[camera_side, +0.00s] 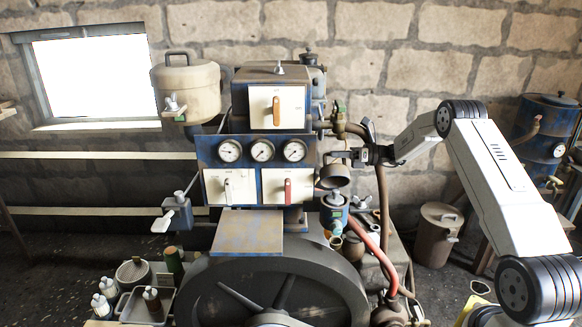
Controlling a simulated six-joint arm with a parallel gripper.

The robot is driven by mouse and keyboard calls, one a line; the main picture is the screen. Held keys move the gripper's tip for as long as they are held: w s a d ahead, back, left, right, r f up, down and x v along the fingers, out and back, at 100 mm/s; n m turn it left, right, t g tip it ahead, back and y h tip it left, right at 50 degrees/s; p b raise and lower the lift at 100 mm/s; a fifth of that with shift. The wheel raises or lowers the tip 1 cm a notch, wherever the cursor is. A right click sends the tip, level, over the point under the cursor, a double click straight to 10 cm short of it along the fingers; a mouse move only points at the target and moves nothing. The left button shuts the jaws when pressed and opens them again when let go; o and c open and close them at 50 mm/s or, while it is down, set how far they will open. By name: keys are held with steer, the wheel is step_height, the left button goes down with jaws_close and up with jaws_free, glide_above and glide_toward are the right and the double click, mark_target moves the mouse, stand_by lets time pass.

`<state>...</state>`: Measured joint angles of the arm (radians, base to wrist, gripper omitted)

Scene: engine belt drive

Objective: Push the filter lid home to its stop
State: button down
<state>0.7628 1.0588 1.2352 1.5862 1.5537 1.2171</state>
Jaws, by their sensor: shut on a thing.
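My gripper (353,157) is right of the gauge panel, at the end of my arm reaching in from the right. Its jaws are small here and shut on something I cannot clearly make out. A dark round cup-like part (335,174), possibly the filter lid, is just below and left of the jaws. I cannot tell whether the jaws touch it.
The blue panel with three gauges (262,151) and white levered plates is close on the left. A copper-coloured pipe (384,205) and a red hose (370,245) run close on the right. A large dark flywheel (205,287) is below. A tray of bottles (128,306) is at lower left.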

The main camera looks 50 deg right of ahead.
mark_target(342, 167)
steer(key=shift+s+a+f, duration=0.15)
steer(key=shift+s+f, duration=0.05)
steer(key=shift+s, duration=0.1)
stand_by(0.8)
steer(key=shift+s+a+n, duration=0.4)
steer(key=shift+s+n, duration=0.05)
steer(key=shift+n, duration=0.3)
steer(key=shift+s+a+n, duration=0.4)
steer(key=shift+n, duration=0.35)
steer(key=s+a+n, duration=0.2)
steer(key=n, duration=0.1)
steer(key=shift+f, duration=0.2)
steer(key=s+a+n, duration=0.1)
steer(key=s+a+f+n, duration=0.1)
steer(key=n, duration=0.1)
steer(key=shift+f, duration=0.25)
steer(key=shift+s+a+f, duration=0.3)
steer(key=shift+f, duration=0.05)
steer(key=c, duration=0.7)
jaws_free()
steer(key=shift+o, duration=0.2)
steer(key=shift+r+n, duration=0.1)
steer(key=shift+n, duration=0.2)
